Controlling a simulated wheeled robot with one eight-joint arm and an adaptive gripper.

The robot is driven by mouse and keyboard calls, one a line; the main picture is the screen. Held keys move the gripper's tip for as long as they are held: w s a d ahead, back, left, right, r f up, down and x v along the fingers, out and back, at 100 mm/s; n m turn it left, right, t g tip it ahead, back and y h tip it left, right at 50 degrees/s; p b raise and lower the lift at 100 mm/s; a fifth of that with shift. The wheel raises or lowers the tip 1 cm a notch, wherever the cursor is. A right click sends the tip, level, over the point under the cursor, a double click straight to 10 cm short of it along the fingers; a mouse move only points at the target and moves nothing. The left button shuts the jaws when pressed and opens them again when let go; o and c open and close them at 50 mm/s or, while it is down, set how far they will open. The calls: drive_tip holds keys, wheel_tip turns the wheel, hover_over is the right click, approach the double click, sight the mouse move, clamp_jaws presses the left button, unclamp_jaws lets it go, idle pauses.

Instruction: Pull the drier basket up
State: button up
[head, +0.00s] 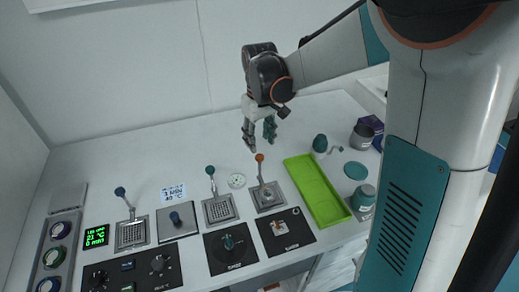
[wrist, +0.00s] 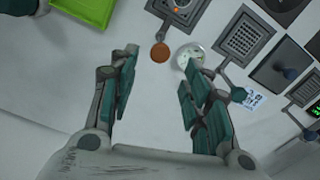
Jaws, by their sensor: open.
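Three square metal units with upright knobbed levers stand in the bench top; I cannot tell for sure which is the drier basket. The left unit (head: 132,235) has a grid and a blue knob. The right unit (head: 268,197) has an orange knob (head: 259,157), which shows between my fingertips' directions in the wrist view (wrist: 160,52). My gripper (head: 259,132) is open and empty, above and behind the orange knob, apart from it.
A green tray (head: 318,190) lies right of the orange-knobbed unit. A small round dish (head: 237,181) lies between the middle and right units. Cups (head: 363,197) and a teal lidded pot (head: 320,143) stand to the right. Black timer panels (head: 231,247) line the front.

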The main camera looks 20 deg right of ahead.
drive_tip(key=shift+r, duration=2.1)
drive_tip(key=s+r+m+t, duration=0.1)
drive_tip(key=s+r+t, duration=0.1)
drive_tip(key=s, duration=0.8)
drive_tip(key=s+r+m+t, duration=0.2)
drive_tip(key=s+t, duration=0.3)
drive_tip(key=s, duration=0.5)
drive_tip(key=shift+s+r+b, duration=0.25)
drive_tip(key=shift+b, duration=0.05)
